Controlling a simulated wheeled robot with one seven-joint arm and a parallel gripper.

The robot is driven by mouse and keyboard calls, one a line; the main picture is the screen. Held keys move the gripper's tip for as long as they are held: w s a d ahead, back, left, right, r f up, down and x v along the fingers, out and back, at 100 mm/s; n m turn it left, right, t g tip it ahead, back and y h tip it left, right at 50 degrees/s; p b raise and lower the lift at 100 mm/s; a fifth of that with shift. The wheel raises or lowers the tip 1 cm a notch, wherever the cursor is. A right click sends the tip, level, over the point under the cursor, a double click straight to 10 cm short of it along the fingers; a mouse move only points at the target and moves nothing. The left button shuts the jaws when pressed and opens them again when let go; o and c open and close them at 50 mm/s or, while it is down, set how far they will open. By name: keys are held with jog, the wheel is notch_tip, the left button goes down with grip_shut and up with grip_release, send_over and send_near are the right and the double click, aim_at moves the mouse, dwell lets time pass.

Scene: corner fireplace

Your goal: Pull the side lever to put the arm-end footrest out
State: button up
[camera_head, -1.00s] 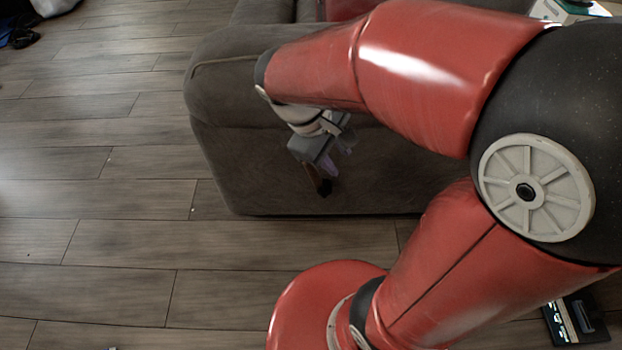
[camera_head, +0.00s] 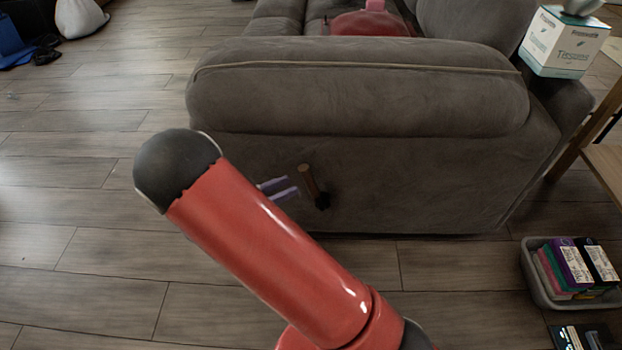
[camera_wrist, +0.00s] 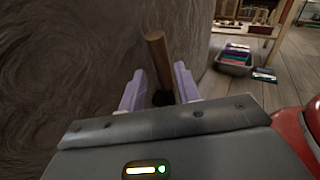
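The side lever (camera_head: 309,181) is a short brown wooden handle on a black pivot, low on the end face of the grey sofa arm (camera_head: 400,175). It leans up and to the left. My gripper (camera_head: 296,186) shows as two parallel lilac fingers just left of the lever, mostly hidden behind my red arm. In the wrist view my gripper (camera_wrist: 159,70) is open, with the lever (camera_wrist: 158,60) between the finger lines. The head view suggests a small gap from fingertips to handle; contact is unclear. No extended footrest is visible.
A tissue box (camera_head: 563,42) sits at the sofa's back right. A grey bin (camera_head: 543,279) of coloured boxes stands on the floor at right, near a wooden table (camera_head: 604,160). A white bag (camera_head: 79,17) lies far left.

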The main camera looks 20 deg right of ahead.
aim_at(308, 177)
jog(key=x, duration=0.7)
jog(key=shift+b, duration=0.35)
grip_shut()
